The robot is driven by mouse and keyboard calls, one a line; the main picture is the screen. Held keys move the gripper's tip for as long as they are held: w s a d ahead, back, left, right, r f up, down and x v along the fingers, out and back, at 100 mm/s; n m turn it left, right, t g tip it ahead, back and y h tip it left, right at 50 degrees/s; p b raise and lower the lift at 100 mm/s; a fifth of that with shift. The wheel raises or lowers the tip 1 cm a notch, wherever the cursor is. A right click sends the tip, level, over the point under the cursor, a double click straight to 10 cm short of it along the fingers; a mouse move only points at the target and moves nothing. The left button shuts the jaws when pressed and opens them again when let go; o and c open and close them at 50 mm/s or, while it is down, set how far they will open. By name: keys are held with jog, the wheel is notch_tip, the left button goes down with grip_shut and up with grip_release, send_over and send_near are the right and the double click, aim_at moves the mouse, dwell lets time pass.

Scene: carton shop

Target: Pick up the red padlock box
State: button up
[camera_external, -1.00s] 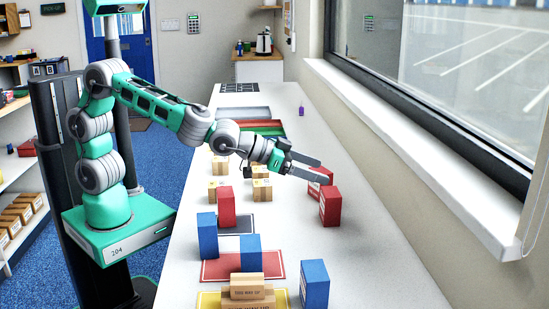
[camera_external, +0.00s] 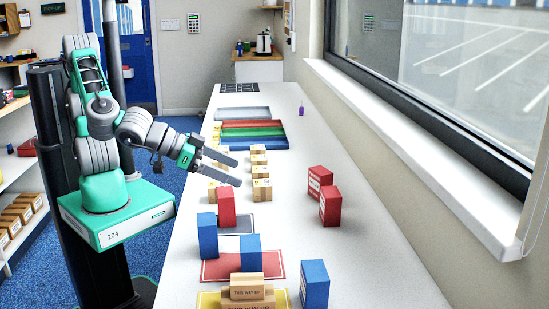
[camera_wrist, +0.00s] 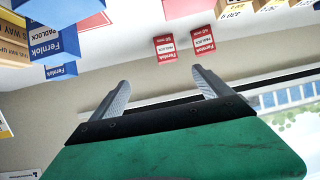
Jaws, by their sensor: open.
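Two red boxes stand close together on the right of the counter, the rear one (camera_external: 320,181) and the front one (camera_external: 331,207). In the wrist view, which looks upside down, they are two small red boxes with white labels (camera_wrist: 165,48) (camera_wrist: 203,41), with "padlock" lettering on the labels. Another red box (camera_external: 227,206) stands left of centre, behind the blue boxes. My gripper (camera_external: 239,172) is open and empty above the left part of the counter, well left of the red pair. Its fingers also show in the wrist view (camera_wrist: 161,78), apart from the boxes.
Blue boxes (camera_external: 207,237) (camera_external: 314,285) stand nearer the camera, one on a red mat (camera_external: 215,271). Several tan cartons (camera_external: 262,190) stand near my gripper. Coloured trays (camera_external: 254,134) lie further back. The window sill (camera_external: 420,140) bounds the right side.

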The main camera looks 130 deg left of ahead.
jog(key=s+d+r+y+p, duration=0.1)
jog(key=s+d+r+p, duration=0.2)
jog(key=s, duration=0.6)
send_near(226, 203)
jog(key=shift+t, duration=0.3)
jog(key=a+f, duration=0.1)
jog(key=s+a+f, duration=0.1)
jog(key=s+a, duration=0.1)
jog(key=a, duration=0.1)
jog(key=shift+s+a+f, duration=0.1)
jog(key=shift+a+f, duration=0.05)
jog(key=shift+f, duration=0.25)
jog(key=shift+a+f+n, duration=0.1)
jog(key=shift+f+n, duration=0.2)
jog(key=shift+f, duration=0.05)
jog(key=x, duration=0.7)
jog(key=shift+w+p, duration=0.4)
jog(key=shift+w, duration=0.1)
jog(key=c, duration=1.7)
jog(key=shift+c, duration=0.2)
